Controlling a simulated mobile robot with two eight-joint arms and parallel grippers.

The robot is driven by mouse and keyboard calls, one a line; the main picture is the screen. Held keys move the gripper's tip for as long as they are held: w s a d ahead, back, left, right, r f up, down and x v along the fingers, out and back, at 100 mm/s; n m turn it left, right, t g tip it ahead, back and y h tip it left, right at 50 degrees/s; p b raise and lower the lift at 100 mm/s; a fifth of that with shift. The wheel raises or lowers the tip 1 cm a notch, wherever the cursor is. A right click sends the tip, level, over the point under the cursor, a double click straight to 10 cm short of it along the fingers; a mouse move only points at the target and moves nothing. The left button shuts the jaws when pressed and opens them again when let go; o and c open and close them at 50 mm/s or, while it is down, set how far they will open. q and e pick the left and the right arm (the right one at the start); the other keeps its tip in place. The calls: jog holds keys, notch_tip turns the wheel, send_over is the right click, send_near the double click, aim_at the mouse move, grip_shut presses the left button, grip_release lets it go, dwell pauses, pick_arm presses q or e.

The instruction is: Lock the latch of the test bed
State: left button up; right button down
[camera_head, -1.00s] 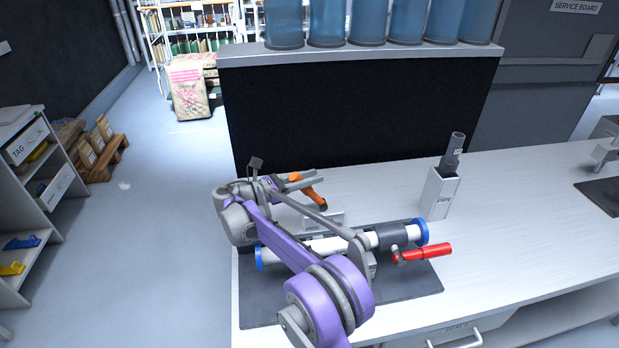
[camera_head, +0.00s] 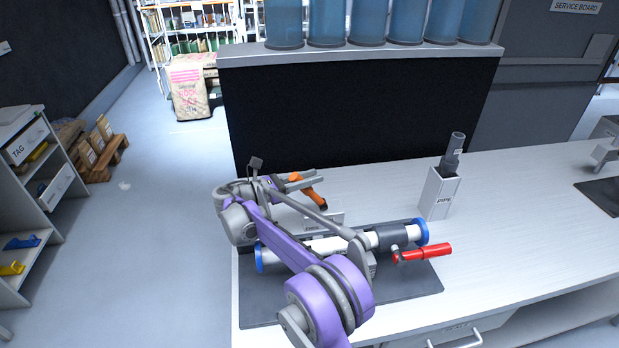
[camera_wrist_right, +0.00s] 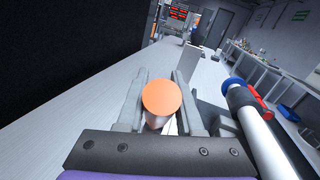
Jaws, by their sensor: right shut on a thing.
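The test bed is a dark mat (camera_head: 412,283) with a white pipe (camera_head: 386,238) lying across it, blue rings (camera_head: 421,231) at its ends. A red lever (camera_head: 424,252) sticks out to the right at the pipe's right end; it also shows in the right wrist view (camera_wrist_right: 257,103). My right gripper (camera_head: 312,180) is above the bench behind the pipe, shut on an orange-ended tool (camera_head: 308,189). In the right wrist view its round orange end (camera_wrist_right: 162,97) sits between the fingers. My arm hides the pipe's middle. My left gripper is not in view.
A white holder marked PIPE (camera_head: 438,195) stands behind the lever with a grey cylinder (camera_head: 453,150) in it. A low white labelled box (camera_head: 330,218) is partly hidden by my arm. A black panel (camera_head: 360,112) closes the back. The bench (camera_head: 530,205) is clear to the right.

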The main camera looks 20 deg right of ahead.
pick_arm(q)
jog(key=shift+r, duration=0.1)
